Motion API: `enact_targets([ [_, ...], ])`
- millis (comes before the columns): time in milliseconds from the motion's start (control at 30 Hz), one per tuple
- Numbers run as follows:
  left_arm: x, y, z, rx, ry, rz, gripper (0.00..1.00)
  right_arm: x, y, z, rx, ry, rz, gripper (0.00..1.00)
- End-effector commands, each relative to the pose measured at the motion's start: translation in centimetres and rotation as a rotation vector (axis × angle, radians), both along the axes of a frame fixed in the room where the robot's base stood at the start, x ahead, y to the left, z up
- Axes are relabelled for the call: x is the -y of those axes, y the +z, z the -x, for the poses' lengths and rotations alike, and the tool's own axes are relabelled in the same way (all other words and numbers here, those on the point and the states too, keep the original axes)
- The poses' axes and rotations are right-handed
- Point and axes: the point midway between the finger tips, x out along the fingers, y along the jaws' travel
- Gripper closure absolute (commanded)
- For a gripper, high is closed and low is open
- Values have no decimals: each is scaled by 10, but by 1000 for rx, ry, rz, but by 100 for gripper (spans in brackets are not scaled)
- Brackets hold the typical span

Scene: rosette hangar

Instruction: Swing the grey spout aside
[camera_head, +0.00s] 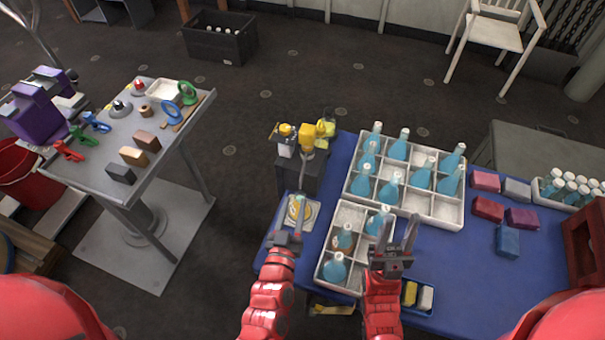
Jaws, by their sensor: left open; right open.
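My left gripper (297,212) is open in front of a dark block-shaped stand (312,180) at the blue table's left end. Yellow fittings (307,133) and a small white part (285,149) sit on top of the stand. A narrow part runs down from the yellow fittings toward my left gripper; I cannot tell whether it is the grey spout or whether the gripper touches it. A small plate with a yellow-orange round item (294,211) lies beside the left fingers. My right gripper (401,226) is open and empty, fingers pointing away, over the right edge of the smaller bottle crate.
The blue table (460,285) holds a large white crate (436,221) and a smaller one (325,270), both with blue bottles. Coloured blocks (488,209) lie right. A small blue tray (417,309) is near the front. A grey tool table (95,170) stands left across open floor.

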Motion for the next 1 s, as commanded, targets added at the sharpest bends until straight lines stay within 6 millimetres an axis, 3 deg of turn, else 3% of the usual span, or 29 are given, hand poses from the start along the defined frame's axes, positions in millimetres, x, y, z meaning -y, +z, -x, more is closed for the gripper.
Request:
enact_targets([
  [100,5,-2,-31,4,2,0,59,0,-11,0,0,0,0,59],
  [400,16,0,-92,1,0,0,59,0,-18,0,0,0,0,59],
  [633,20,0,-113,0,0,0,59,0,-19,0,0,0,0,59],
  [933,20,-1,-115,-2,0,0,59,0,-19,0,0,0,0,59],
  [1000,20,-1,-115,-2,0,0,68,0,-19,0,0,0,0,59],
])
